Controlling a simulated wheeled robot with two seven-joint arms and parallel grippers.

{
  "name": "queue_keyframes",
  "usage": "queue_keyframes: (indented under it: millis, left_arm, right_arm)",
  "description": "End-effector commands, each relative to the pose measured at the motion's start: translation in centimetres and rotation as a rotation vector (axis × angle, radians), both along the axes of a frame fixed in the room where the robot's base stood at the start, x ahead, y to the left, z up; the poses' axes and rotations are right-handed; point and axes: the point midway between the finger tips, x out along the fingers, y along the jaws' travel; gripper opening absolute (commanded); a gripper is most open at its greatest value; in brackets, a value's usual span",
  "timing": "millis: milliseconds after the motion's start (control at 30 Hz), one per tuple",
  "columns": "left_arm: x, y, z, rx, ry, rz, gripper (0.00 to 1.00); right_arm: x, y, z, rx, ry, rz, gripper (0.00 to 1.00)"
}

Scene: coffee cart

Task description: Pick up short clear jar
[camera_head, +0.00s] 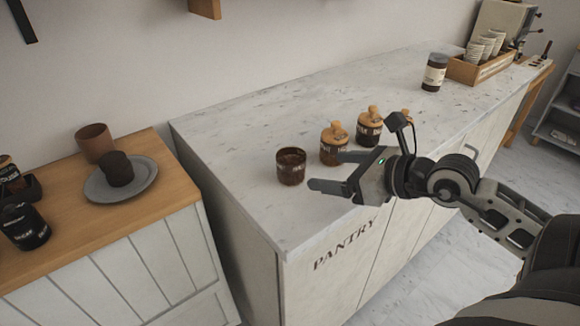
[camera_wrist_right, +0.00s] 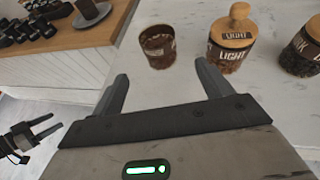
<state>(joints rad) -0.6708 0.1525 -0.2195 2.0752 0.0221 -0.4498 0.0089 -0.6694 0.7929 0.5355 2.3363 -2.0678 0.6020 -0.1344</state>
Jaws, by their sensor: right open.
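A short clear jar (camera_head: 291,166) without a lid, holding dark brown contents, stands upright on the white counter (camera_head: 240,130) near its left end. It also shows in the right wrist view (camera_wrist_right: 158,48), ahead of the fingertips and roughly centred between them. My right gripper (camera_head: 327,172) is open and empty, just right of the jar and apart from it; its fingers also show in the right wrist view (camera_wrist_right: 162,72). My left gripper (camera_wrist_right: 46,127) shows at the left edge of the right wrist view with its fingers apart; nothing is seen between them.
Wooden-lidded jars (camera_head: 334,146) stand right of the short jar, close to my right gripper. A dark jar with a white label (camera_head: 434,72) and a wooden crate of cups (camera_head: 478,68) are farther back. A lower wooden-topped cabinet (camera_head: 60,215) holds a plate (camera_head: 98,190). The counter's left end is clear.

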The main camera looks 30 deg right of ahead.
Motion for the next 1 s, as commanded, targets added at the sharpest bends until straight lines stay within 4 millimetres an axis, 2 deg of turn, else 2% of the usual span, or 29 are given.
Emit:
queue_keyframes:
  millis: [100, 233, 533, 800, 1000]
  left_arm:
    - [-0.2, 0.0, -0.1, 0.003, 0.006, -0.002, 0.72]
    - [-0.2, 0.0, 0.0, 0.006, 0.007, -0.002, 0.72]
    - [0.0, 0.1, 0.1, 0.008, 0.002, -0.003, 0.72]
    - [0.1, 0.2, 0.3, 0.012, 0.004, -0.002, 0.72]
    - [0.0, 0.2, 0.1, 0.011, 0.007, 0.002, 0.72]
  right_arm:
    - [2.0, 0.6, -0.6, 0.002, -0.005, 0.000, 0.78]
    - [3.7, 1.1, -1.4, 0.003, -0.004, -0.002, 0.78]
    - [5.3, 1.7, -2.4, 0.003, 0.000, -0.001, 0.78]
    - [8.3, 2.7, -4.2, 0.006, -0.003, -0.003, 0.78]
    - [9.3, 3.1, -4.8, 0.003, -0.001, -0.001, 0.78]
